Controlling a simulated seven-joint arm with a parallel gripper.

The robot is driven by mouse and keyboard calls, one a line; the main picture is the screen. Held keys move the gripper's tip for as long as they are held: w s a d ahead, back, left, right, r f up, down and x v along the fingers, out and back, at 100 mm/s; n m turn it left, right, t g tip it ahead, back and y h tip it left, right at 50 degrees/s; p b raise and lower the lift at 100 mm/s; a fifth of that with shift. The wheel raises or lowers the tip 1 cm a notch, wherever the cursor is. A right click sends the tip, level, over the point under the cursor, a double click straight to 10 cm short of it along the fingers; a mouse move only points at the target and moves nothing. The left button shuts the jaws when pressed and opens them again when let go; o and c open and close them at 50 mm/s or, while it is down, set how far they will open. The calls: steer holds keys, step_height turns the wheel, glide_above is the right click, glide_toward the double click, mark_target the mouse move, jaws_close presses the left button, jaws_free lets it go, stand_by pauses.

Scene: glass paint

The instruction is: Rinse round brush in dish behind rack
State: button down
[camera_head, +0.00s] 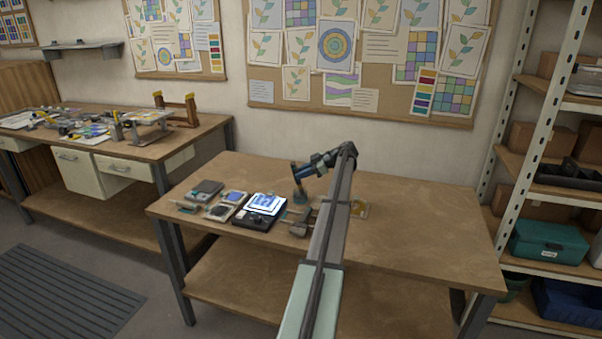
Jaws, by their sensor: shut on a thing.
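My gripper (298,179) points down over the middle of the front table, at the end of my bent arm. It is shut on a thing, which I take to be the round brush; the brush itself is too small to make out. A small blue-grey item (301,197), perhaps the dish, shows directly below the gripper. I cannot tell whether the brush touches it. A dark, low item (298,224) that may be part of the rack stands nearer the camera. My arm hides part of the tabletop to the right.
On the table (420,230), a lit blue-and-white panel (265,203) sits on a dark box, left of the gripper. Several small trays (206,188) lie further left. The table's right side is clear.

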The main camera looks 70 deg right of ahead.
steer(key=shift+w+d, duration=0.3)
steer(key=shift+w, duration=0.25)
steer(key=shift+s+a, duration=0.2)
steer(key=shift+s, duration=0.1)
steer(key=shift+r, duration=0.1)
stand_by(0.3)
steer(key=shift+w+a+r, duration=0.15)
steer(key=shift+a+r, duration=0.1)
steer(key=shift+r, duration=0.65)
steer(key=shift+w+a+r, duration=0.15)
steer(key=shift+a+r, duration=0.05)
steer(key=shift+r, duration=0.65)
step_height(320, 180, up, 4)
steer(key=shift+r, duration=0.25)
